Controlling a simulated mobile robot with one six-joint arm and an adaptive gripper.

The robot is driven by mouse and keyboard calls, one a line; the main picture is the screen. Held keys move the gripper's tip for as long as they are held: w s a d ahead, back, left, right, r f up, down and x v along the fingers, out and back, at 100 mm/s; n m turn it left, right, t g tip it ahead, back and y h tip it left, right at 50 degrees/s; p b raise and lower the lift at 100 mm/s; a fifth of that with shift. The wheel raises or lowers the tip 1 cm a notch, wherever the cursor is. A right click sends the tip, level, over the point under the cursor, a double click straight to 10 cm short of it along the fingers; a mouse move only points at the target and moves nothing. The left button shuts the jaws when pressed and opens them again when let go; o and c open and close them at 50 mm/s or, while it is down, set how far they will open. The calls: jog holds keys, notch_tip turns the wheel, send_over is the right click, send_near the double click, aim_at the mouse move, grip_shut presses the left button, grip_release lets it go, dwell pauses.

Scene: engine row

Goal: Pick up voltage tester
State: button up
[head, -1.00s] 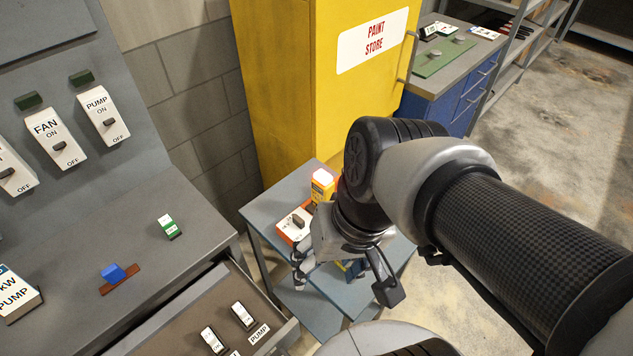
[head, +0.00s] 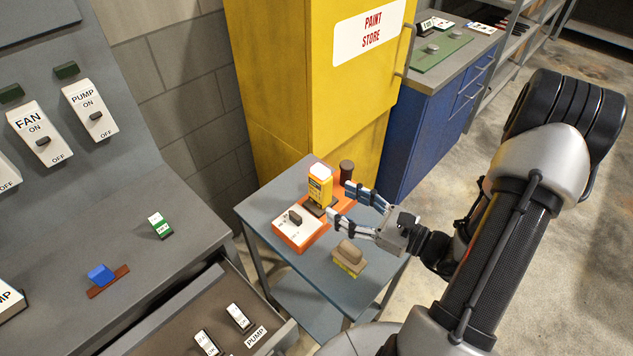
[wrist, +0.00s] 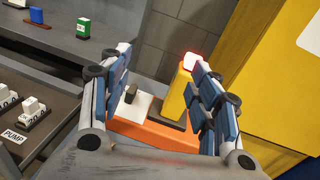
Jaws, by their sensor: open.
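The voltage tester appears to be the upright yellow device with a pale, glowing top (head: 320,186). I see no contact.
A dark cylinder (head: 346,170) stands close behind the tester. A brown-and-yellow block (head: 349,256) lies at the table's front. The yellow paint cabinet (head: 290,90) rises behind the table. An open drawer (head: 205,322) and grey console (head: 130,235) are at left.

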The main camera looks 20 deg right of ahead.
aim_at(327, 185)
jog(key=d+f+m+t+h, duration=0.2)
jog(key=d+f+m+h, duration=0.1)
jog(key=d, duration=0.1)
jog(key=x, duration=0.3)
jog(key=b+x, duration=0.1)
jog(key=x, duration=0.3)
jog(key=b+x, duration=0.1)
jog(key=x, duration=0.3)
jog(key=shift+s+a, duration=0.1)
jog(key=shift+a, duration=0.25)
jog(key=b+x, duration=0.2)
jog(key=x, duration=0.4)
jog(key=shift+w+d, duration=0.2)
jog(key=shift+w, duration=0.05)
jog(key=shift+c, duration=0.6)
grip_shut()
